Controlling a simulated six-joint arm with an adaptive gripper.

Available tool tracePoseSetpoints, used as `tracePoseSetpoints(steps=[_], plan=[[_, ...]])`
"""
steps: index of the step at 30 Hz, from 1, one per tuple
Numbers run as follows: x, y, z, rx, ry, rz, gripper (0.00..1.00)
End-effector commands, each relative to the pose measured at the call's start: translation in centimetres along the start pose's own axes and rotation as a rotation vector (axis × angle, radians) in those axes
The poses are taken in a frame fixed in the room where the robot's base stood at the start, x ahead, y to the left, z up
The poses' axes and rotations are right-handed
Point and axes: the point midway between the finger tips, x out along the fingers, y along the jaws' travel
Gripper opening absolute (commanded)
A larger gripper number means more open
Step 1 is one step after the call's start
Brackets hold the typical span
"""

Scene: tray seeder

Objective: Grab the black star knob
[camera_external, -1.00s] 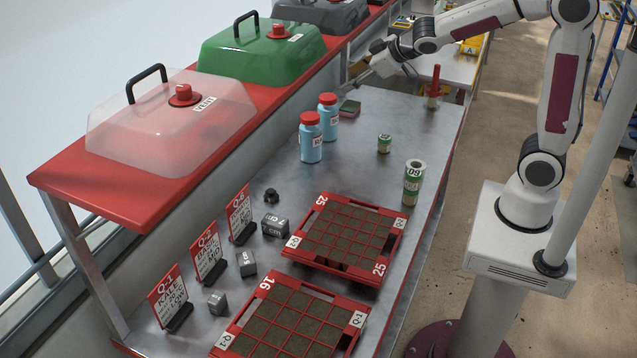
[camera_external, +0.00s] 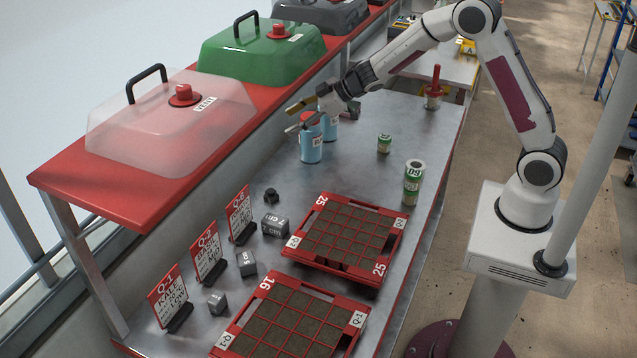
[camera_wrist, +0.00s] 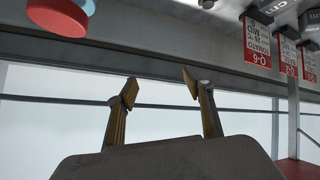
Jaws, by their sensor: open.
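The black star knob (camera_external: 271,195) is small and dark. It lies on the metal bench near the left edge, just behind the rearmost red-and-white sign, in the outside view. In the wrist view a small dark piece (camera_wrist: 207,3) at the top edge may be the knob, mostly cut off. My gripper (camera_external: 292,118) is open and empty. It is raised above the bench beside the blue bottles, behind and above the knob and well apart from it. In the wrist view its two fingers (camera_wrist: 160,85) stand spread with nothing between them.
Two blue bottles with red caps (camera_external: 311,143) stand beneath and beside my gripper. A grey block (camera_external: 274,224) and an upright sign (camera_external: 240,214) stand close to the knob. Red trays (camera_external: 338,269) lie to its right. The red shelf (camera_external: 150,208) with domes borders the left side.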

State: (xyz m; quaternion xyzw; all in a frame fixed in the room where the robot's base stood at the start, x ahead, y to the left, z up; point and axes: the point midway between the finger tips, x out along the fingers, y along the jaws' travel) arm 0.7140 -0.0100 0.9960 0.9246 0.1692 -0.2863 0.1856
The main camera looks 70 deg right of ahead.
Motion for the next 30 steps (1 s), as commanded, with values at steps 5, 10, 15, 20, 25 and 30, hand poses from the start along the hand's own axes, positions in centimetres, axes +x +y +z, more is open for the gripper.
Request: tracePoseSetpoints(steps=[5, 10, 15, 20, 25, 30], plan=[[3.5, -2.1, 2.1, -0.011, 0.016, -0.098, 0.52], [6.3, -4.5, 4.3, -0.018, 0.031, -0.199, 0.52], [8.5, -7.0, 6.7, -0.016, 0.041, -0.302, 0.52], [9.7, -9.0, 8.5, -0.011, 0.046, -0.377, 0.52], [10.2, -9.9, 9.4, -0.009, 0.049, -0.414, 0.52], [10.2, -10.0, 9.4, -0.009, 0.050, -0.419, 0.52]])
